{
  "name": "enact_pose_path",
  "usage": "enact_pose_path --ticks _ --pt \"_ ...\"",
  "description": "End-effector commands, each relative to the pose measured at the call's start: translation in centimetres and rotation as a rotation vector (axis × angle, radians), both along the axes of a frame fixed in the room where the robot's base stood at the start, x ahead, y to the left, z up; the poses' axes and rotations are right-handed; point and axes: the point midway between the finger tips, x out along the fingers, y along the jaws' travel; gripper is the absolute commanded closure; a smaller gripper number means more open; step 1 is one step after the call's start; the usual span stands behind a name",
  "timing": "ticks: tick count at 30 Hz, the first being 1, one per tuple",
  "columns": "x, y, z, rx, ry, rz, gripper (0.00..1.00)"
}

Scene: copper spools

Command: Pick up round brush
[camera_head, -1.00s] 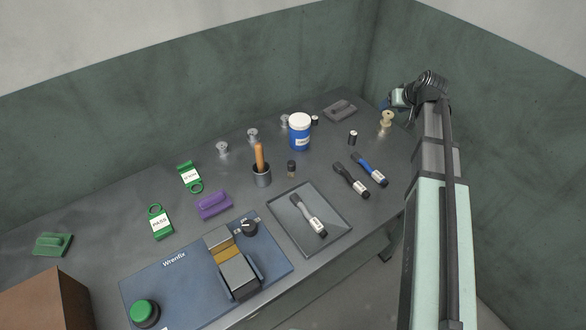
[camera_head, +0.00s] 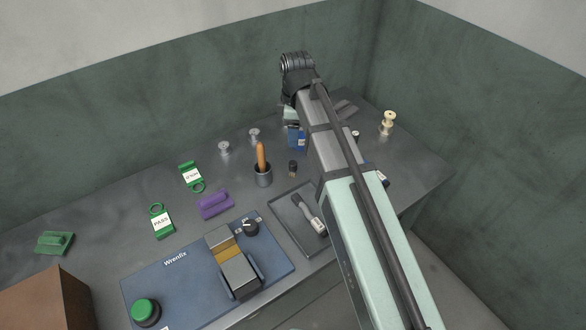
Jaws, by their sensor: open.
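An orange-brown wooden handle (camera_head: 262,155) stands upright in a small dark cup (camera_head: 264,178) near the middle of the table. Its lower end is hidden in the cup, so I cannot tell its tip; it may be the round brush. A grey tool with a white label (camera_head: 308,211) lies in a shallow tray (camera_head: 283,228), partly covered by my arm. My arm reaches over the table's right part, its wrist at the back, to the right of the cup. My gripper's fingers are hidden behind the arm.
A blue jar (camera_head: 296,138) is partly hidden by my arm. Silver spools (camera_head: 224,148) stand at the back, a brass spool (camera_head: 388,123) at the right. A small dark bottle (camera_head: 292,168) is near the cup. A purple block (camera_head: 215,205) and blue fixture board (camera_head: 180,275) lie left and front.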

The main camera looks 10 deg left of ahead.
Motion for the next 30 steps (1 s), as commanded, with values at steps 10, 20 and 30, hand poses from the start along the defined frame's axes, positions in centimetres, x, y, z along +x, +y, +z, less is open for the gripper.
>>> enact_pose_path --ticks 10,20,30 --pt "-1.0 0.6 -2.3 -0.021 0.013 0.046 0.39" --pt "-1.0 0.6 -6.9 -0.02 0.012 0.044 0.39" --pt "-1.0 0.6 -8.5 -0.019 0.011 0.044 0.39"
